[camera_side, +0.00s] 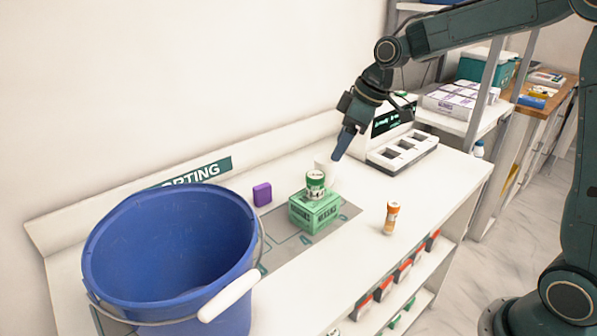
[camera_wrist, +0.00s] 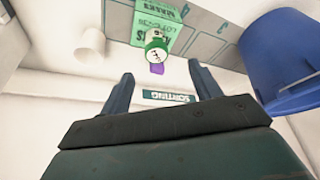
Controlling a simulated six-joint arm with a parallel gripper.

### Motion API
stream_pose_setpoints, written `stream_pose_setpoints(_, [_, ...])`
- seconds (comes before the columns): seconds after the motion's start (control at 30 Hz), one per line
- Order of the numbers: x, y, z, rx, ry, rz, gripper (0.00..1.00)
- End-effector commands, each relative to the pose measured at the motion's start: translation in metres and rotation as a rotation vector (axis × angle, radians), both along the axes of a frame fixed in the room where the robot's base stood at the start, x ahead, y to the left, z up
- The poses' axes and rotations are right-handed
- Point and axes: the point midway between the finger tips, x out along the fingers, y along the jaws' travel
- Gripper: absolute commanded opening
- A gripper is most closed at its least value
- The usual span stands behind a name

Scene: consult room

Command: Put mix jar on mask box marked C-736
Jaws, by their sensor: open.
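A small white jar with a green lid (camera_side: 316,184) stands upright on top of a green box (camera_side: 318,211) on the counter. In the wrist view the jar (camera_wrist: 156,41) is near the top centre, with the green box (camera_wrist: 158,20) under it. The box's printing is too small or upside down to read a code, so I cannot confirm C-736. My gripper (camera_side: 341,146) is above and behind the box, clear of the jar. In the wrist view its two fingers (camera_wrist: 161,74) are spread apart with nothing between them.
A blue bucket (camera_side: 170,250) stands at the left. A purple block (camera_side: 262,194) is left of the box, and a white cylinder (camera_side: 327,170) is behind it. An orange bottle (camera_side: 391,217) stands right; a device with slots (camera_side: 402,150) is at the back right.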

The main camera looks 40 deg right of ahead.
Motion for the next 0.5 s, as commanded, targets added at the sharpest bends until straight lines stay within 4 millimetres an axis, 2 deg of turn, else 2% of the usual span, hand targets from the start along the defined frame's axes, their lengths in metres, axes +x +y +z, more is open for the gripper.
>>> stream_pose_setpoints(0.3, [-0.066,0.013,0.041,-0.017,-0.019,-0.13,0.63])
stream_pose_setpoints(0.5, [-0.116,0.018,0.057,-0.019,-0.033,-0.23,0.63])
